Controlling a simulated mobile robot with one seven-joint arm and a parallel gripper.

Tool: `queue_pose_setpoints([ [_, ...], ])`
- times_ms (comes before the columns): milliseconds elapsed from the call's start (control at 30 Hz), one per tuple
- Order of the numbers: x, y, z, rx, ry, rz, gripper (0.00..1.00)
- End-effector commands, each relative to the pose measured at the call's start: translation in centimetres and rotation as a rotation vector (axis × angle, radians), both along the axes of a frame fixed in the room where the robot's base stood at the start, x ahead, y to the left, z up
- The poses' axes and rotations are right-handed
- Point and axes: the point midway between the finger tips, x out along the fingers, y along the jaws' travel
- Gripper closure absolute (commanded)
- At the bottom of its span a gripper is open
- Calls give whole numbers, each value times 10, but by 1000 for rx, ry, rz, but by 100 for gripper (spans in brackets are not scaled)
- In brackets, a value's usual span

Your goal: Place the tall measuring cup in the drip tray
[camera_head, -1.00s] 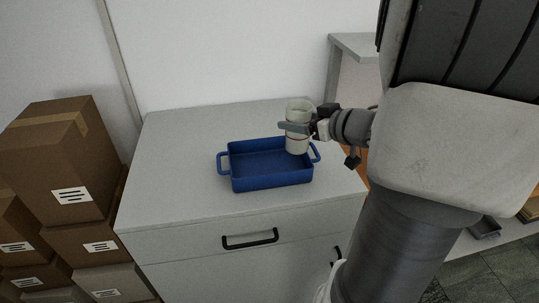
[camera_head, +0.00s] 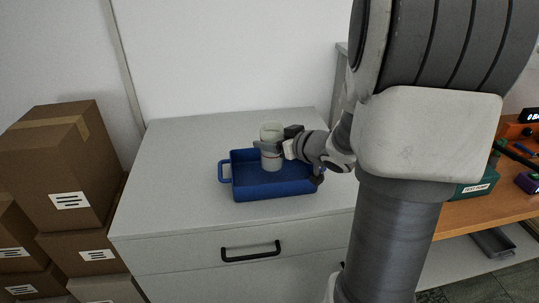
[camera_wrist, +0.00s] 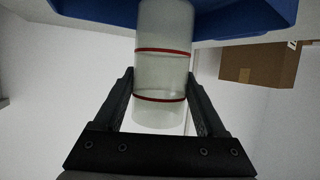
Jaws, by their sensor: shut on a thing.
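The tall measuring cup (camera_head: 271,157) is pale and translucent with red bands, and it stands upright in my gripper. My gripper (camera_head: 268,146) is shut on the cup's side, coming from the right. In the wrist view the cup (camera_wrist: 163,70) is between the two dark fingers (camera_wrist: 160,100). The blue drip tray (camera_head: 272,190) sits on the grey cabinet top. The cup is over the inside of the tray, near its back middle; whether its base touches the tray floor I cannot tell. The tray also shows at the top of the wrist view (camera_wrist: 95,12).
The grey cabinet top (camera_head: 165,190) is clear around the tray's left and back. Stacked cardboard boxes (camera_head: 60,170) stand left of the cabinet. An orange workbench (camera_head: 480,215) with tools is at the right. A white wall is behind.

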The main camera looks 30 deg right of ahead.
Motion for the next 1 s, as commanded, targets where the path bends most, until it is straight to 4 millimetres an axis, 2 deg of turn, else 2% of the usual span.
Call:
queue_pose_setpoints([
  [200, 0, 1, -33, 3, 4, -1, 83],
  [267, 0, 1, -38, 2, 2, -1, 83],
  [700, 0, 0, -44, 1, 0, 0, 83],
  [733, 0, 0, -44, 1, 0, 0, 25],
  [867, 0, 0, -43, 1, 0, 0, 1],
  [1000, 0, 0, -43, 1, 0, 0, 0],
])
